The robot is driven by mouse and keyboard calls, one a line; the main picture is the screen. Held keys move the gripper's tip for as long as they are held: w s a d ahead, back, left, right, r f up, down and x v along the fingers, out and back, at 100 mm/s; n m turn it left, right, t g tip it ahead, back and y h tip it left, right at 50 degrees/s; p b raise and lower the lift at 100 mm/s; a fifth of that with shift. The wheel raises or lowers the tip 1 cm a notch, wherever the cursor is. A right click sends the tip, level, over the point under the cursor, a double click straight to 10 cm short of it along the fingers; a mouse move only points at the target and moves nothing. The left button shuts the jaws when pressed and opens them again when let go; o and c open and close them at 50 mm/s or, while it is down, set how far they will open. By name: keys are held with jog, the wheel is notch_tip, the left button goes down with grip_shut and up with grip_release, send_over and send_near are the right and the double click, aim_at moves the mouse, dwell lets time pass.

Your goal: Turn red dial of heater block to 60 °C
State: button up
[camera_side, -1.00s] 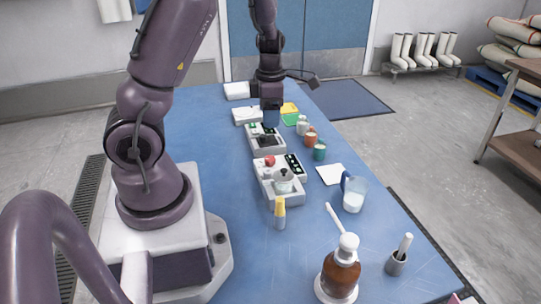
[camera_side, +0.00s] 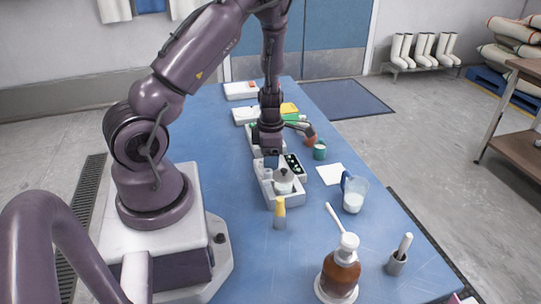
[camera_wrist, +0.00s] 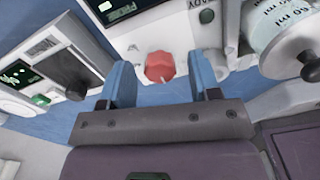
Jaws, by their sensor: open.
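The heater block (camera_side: 264,186) is a pale box on the blue table. A lidded pot (camera_side: 284,181) sits on its front part. Its red dial (camera_wrist: 159,67) shows in the wrist view, on the pale face between my two blue fingers. My gripper (camera_wrist: 163,80) is open, with one finger to each side of the dial and clear gaps to it. In the side view my gripper (camera_side: 271,158) points down over the back left of the heater block and hides the dial there. The dial's setting cannot be read.
Another device with a black knob (camera_wrist: 68,70) stands close to the left finger in the wrist view. In the side view a teal cup (camera_side: 319,151), a white sheet (camera_side: 330,174), a glass beaker (camera_side: 354,195) and a yellow-capped tube (camera_side: 280,211) stand around the block.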

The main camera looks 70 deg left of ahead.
jog(key=c, duration=0.9)
jog(key=shift+c, duration=0.2)
